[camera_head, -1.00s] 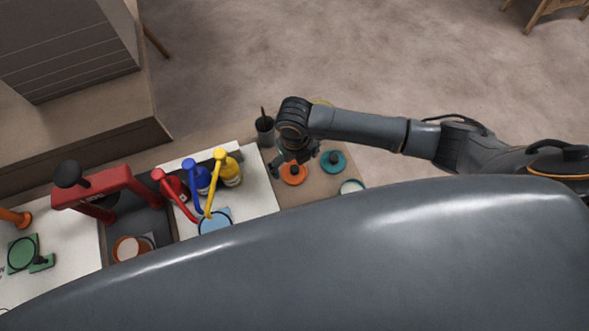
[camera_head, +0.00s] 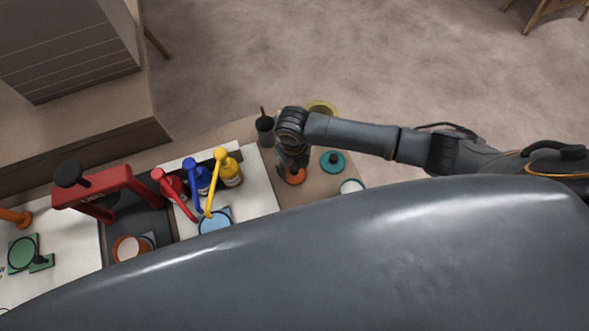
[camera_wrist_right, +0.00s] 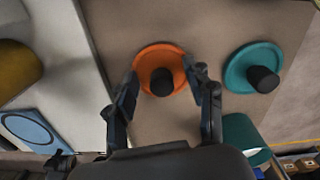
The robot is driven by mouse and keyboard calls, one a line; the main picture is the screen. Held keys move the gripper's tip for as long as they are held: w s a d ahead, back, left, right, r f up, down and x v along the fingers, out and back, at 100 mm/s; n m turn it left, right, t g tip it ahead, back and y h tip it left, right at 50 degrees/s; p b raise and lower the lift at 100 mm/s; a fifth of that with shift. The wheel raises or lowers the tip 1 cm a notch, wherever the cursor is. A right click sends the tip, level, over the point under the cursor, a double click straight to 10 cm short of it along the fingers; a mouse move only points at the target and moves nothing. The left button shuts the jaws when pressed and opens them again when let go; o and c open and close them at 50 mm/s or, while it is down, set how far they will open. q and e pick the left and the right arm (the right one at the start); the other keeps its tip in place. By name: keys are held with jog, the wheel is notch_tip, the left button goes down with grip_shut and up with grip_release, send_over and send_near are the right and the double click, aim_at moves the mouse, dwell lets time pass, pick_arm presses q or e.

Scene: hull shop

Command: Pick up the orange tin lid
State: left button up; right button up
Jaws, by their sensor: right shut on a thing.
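The orange tin lid (camera_head: 296,178), a round disc with a dark knob, is on the brown bench top. In the right wrist view the lid (camera_wrist_right: 150,58) sits between the two fingers of my right gripper (camera_wrist_right: 163,78). In the head view my right gripper (camera_head: 291,167) comes down over the lid and hides part of it. It is shut on the lid. I cannot tell any gap between lid and bench. My left gripper is not in view.
A teal lid (camera_head: 332,162) lies right of the orange one. A dark cup (camera_head: 265,131) stands behind it. A red press (camera_head: 97,188) is farther left. My own body covers the front.

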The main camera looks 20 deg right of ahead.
jog(key=shift+s+d+f, duration=0.15)
jog(key=shift+s+f, duration=0.1)
jog(key=shift+f, duration=0.1)
jog(key=shift+r, duration=0.1)
